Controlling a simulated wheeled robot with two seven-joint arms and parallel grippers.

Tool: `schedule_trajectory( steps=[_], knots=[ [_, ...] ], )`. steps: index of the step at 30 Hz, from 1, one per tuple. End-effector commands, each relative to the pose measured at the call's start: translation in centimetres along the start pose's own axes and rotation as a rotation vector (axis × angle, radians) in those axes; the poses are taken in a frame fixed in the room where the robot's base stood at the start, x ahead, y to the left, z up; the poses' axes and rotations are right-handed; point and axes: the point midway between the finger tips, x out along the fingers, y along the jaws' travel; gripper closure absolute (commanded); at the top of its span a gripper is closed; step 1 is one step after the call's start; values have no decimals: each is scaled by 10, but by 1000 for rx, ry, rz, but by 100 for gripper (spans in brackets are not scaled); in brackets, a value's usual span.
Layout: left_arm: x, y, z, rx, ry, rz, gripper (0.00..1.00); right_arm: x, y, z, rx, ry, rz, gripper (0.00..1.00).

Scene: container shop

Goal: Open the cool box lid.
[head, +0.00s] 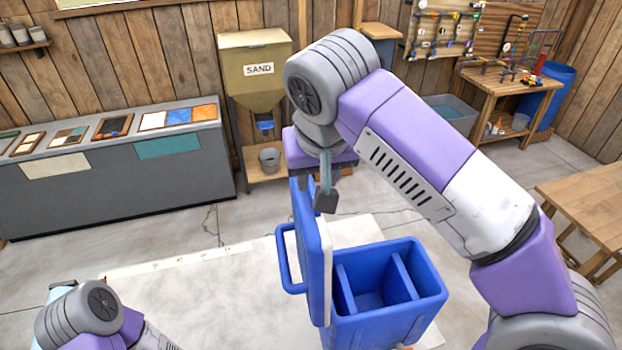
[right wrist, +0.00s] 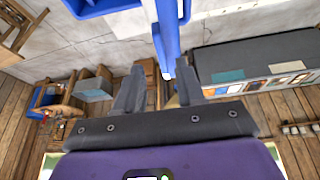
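The blue cool box (head: 385,300) stands at the lower middle of the head view, with its divided inside showing. Its lid (head: 308,235) stands up on edge along the box's left side, tilted steeply, with its pale inner face toward the opening. My right gripper (head: 318,197) is at the lid's upper edge. In the right wrist view, its two fingers (right wrist: 158,72) are spread apart, with the lid's blue edge (right wrist: 165,42) reaching between them. Contact cannot be told. My left arm shows at the lower left, but its gripper is out of view.
A blue handle (head: 281,262) loops out left of the lid. The pale surface (head: 200,300) left of the box is clear. A grey counter with samples (head: 120,165) and a sand hopper (head: 255,75) stand behind. A wooden table (head: 590,200) is at right.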

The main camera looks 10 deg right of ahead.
Motion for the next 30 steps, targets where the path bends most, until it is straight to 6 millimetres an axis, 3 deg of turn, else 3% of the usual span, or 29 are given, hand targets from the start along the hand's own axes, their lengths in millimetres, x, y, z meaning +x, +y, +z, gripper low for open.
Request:
schedule_trajectory(
  steps=[3, 9, 21, 28, 30],
  knots=[
    [5, -2, -1, 0, 1, 0, 57, 24, 0, 1, 0, -4, 3, 62],
    [9, -3, -1, 0, 2, 0, 57, 50, 0, 0, 0, -4, 2, 62],
    [9, -3, -1, 0, 2, 0, 57, 58, 0, 0, 0, -2, 1, 62],
    [9, -3, -1, 0, 2, 0, 57, 58, 0, 0, 0, -2, 1, 97],
    [9, -3, -1, 0, 2, 0, 57, 58, 0, 0, 0, -2, 1, 100]
  ],
)
